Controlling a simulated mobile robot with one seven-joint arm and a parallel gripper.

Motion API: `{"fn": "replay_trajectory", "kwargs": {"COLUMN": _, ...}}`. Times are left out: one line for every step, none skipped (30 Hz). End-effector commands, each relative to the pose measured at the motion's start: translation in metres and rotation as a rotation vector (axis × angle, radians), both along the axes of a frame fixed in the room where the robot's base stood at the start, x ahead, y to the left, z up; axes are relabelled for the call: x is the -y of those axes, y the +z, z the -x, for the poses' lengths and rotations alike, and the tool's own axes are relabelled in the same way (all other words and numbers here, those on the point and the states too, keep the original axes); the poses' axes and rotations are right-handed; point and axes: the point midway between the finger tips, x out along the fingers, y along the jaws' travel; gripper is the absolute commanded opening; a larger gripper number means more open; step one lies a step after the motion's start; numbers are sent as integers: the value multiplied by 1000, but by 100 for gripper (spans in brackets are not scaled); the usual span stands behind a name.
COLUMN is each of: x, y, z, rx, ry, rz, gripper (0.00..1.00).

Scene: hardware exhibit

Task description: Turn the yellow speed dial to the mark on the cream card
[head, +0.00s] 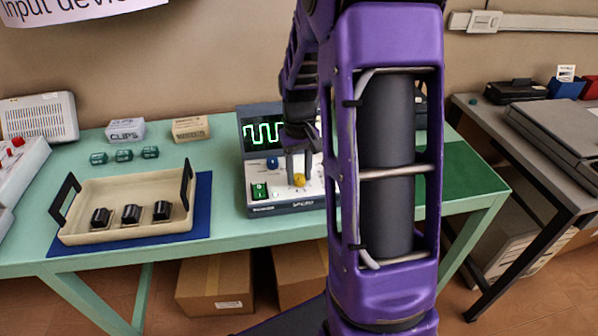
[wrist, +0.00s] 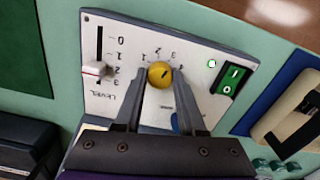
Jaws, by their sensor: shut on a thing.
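The yellow speed dial (wrist: 160,74) sits on the white face of a control unit, with numbers printed around its far side. A short dark line shows on its face; I cannot tell exactly which number it points to. My gripper (wrist: 161,78) is shut on the dial, one finger on each side. In the head view the dial (head: 299,181) shows small below my gripper (head: 299,174), partly covered by the fingers. I cannot make out the cream card in either view.
The unit has a green screen (head: 263,132), a green switch (wrist: 231,79), a blue knob (head: 272,162) and a level slider (wrist: 95,69). A cream tray (head: 82,236) with black parts stands on the left of the table. My arm hides the unit's right side.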

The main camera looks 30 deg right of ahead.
Motion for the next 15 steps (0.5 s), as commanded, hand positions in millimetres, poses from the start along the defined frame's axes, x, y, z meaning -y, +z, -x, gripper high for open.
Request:
{"fn": "replay_trajectory", "kwargs": {"x": 0, "y": 0, "z": 0, "rx": 1, "ry": 0, "rz": 0, "gripper": 0}}
{"fn": "replay_trajectory", "kwargs": {"x": 0, "y": 0, "z": 0, "rx": 1, "ry": 0, "rz": 0, "gripper": 0}}
{"fn": "replay_trajectory", "kwargs": {"x": 0, "y": 0, "z": 0, "rx": 1, "ry": 1, "rz": 0, "gripper": 0}}
{"fn": "replay_trajectory", "kwargs": {"x": 0, "y": 0, "z": 0, "rx": 1, "ry": 2, "rz": 0, "gripper": 0}}
{"fn": "replay_trajectory", "kwargs": {"x": 0, "y": 1, "z": 0, "rx": 1, "ry": 5, "rz": 0, "gripper": 0}}
{"fn": "replay_trajectory", "kwargs": {"x": 0, "y": 1, "z": 0, "rx": 1, "ry": 9, "rz": 0, "gripper": 0}}
{"fn": "replay_trajectory", "kwargs": {"x": 0, "y": 1, "z": 0, "rx": 1, "ry": 14, "rz": 0, "gripper": 0}}
{"fn": "replay_trajectory", "kwargs": {"x": 0, "y": 1, "z": 0, "rx": 1, "ry": 21, "rz": 0, "gripper": 0}}
{"fn": "replay_trajectory", "kwargs": {"x": 0, "y": 1, "z": 0, "rx": 1, "ry": 34, "rz": 0, "gripper": 0}}
{"fn": "replay_trajectory", "kwargs": {"x": 0, "y": 1, "z": 0, "rx": 0, "ry": 44, "rz": 0, "gripper": 0}}
{"fn": "replay_trajectory", "kwargs": {"x": 0, "y": 1, "z": 0, "rx": 0, "ry": 56, "rz": 0, "gripper": 0}}
{"fn": "replay_trajectory", "kwargs": {"x": 0, "y": 1, "z": 0, "rx": 0, "ry": 76, "rz": 0, "gripper": 0}}
{"fn": "replay_trajectory", "kwargs": {"x": 0, "y": 2, "z": 0, "rx": 0, "ry": 92, "rz": 0, "gripper": 0}}
{"fn": "replay_trajectory", "kwargs": {"x": 0, "y": 2, "z": 0, "rx": 0, "ry": 111, "rz": 0, "gripper": 0}}
{"fn": "replay_trajectory", "kwargs": {"x": 0, "y": 2, "z": 0, "rx": 1, "ry": 137, "rz": 0, "gripper": 0}}
